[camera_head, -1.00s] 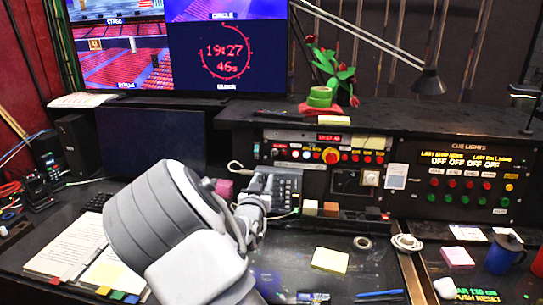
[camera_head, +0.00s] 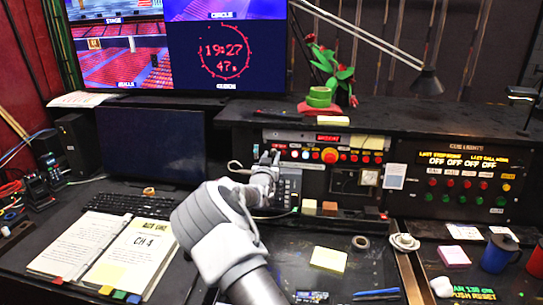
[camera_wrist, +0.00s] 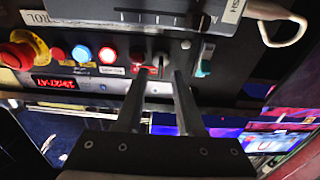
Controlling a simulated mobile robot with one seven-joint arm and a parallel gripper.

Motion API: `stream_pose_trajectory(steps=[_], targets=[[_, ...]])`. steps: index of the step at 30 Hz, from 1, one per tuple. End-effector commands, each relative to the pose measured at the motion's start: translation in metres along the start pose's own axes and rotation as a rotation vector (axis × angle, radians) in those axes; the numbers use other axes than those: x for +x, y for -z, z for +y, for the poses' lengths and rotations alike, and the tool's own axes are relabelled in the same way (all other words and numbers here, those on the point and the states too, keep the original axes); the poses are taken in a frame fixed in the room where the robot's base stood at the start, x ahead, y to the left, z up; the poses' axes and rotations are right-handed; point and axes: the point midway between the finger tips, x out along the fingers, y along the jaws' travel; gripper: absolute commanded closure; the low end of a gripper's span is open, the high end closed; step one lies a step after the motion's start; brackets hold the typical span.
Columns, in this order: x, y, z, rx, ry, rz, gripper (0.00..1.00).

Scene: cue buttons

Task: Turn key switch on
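The control panel (camera_head: 343,150) stands at the back of the desk, with a row of buttons and a red emergency stop knob (camera_head: 330,155) on a yellow base. My gripper (camera_head: 268,158) is in front of the left end of this row and hides part of it. In the wrist view, the panel appears upside down. A small pale key switch (camera_wrist: 159,62) shows between the tips of my gripper (camera_wrist: 158,72). The two fingers are apart, one on each side of it. I cannot tell whether they touch it.
In the wrist view, a dark red button (camera_wrist: 137,55) sits close beside one finger and a teal rocker switch (camera_wrist: 204,62) beyond the other. A pale hook-shaped handle (camera_wrist: 285,25) is nearby. Below the panel are small blocks (camera_head: 309,207) and a yellow note pad (camera_head: 328,259).

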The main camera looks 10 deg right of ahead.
Motion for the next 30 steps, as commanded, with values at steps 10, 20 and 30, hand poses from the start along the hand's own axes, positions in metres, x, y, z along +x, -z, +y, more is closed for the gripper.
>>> stream_pose_trajectory(steps=[10,20,30], targets=[[0.0081,-0.0002,0.0000,-0.001,0.001,-0.001,0.63],[0.0079,0.0000,0.0000,0.000,0.000,0.000,1.00],[0.0078,-0.0001,0.0001,0.000,0.000,0.000,1.00]])
